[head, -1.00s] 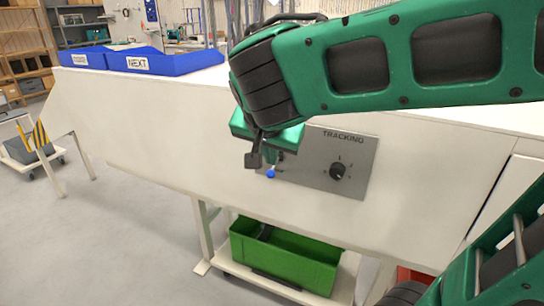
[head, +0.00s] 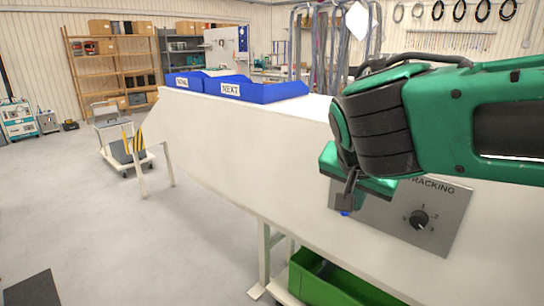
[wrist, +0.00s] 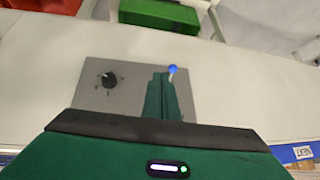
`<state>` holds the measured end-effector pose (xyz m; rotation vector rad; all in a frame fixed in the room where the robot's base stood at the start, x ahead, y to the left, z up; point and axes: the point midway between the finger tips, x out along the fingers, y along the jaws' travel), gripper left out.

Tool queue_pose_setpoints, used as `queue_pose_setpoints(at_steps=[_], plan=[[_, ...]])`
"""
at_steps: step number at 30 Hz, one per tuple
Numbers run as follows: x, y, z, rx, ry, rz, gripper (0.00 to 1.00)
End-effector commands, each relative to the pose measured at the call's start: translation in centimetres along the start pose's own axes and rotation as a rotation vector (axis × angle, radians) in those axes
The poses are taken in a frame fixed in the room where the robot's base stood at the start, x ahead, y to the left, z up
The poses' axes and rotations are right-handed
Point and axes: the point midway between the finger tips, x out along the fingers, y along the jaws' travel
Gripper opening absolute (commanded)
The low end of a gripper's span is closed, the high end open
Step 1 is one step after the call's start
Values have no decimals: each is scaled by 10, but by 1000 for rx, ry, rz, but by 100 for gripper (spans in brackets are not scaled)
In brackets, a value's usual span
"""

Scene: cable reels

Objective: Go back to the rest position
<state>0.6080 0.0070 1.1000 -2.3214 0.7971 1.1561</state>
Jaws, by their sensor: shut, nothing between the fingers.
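My green and black gripper (head: 350,194) is in front of the white slanted panel of the bench (head: 235,140), at the grey plate marked TRACKING (head: 385,215). In the wrist view the gripper's green fingers (wrist: 163,100) are together, with nothing seen between them. A blue-tipped lever (wrist: 173,69) stands on the grey plate close beside the fingertips; I cannot tell whether they touch. The black knob (head: 419,220) is to the right of the gripper in the head view. My arm covers part of the plate and lever in the head view.
Blue bins (head: 262,92), one labelled NEXT, sit on the bench top. A green crate (head: 330,287) is below the bench. A trolley (head: 122,140) stands at the left, with shelves (head: 112,68) behind. The floor at the left is mostly clear.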

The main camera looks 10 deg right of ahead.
Motion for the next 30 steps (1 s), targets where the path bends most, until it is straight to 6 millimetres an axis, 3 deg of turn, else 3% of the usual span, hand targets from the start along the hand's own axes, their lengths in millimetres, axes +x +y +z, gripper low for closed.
queue_pose_setpoints(at_steps=[4, 7, 12, 15, 21, 30], plan=[[33, 70, -12, -40, -100, 106, 0], [53, 132, -7, -83, -221, 163, 0], [68, 222, 28, -140, -446, 163, 0], [67, 253, 51, -165, -542, 120, 0], [65, 273, 73, -191, -619, 60, 0], [65, 274, 74, -195, -622, 57, 0]])
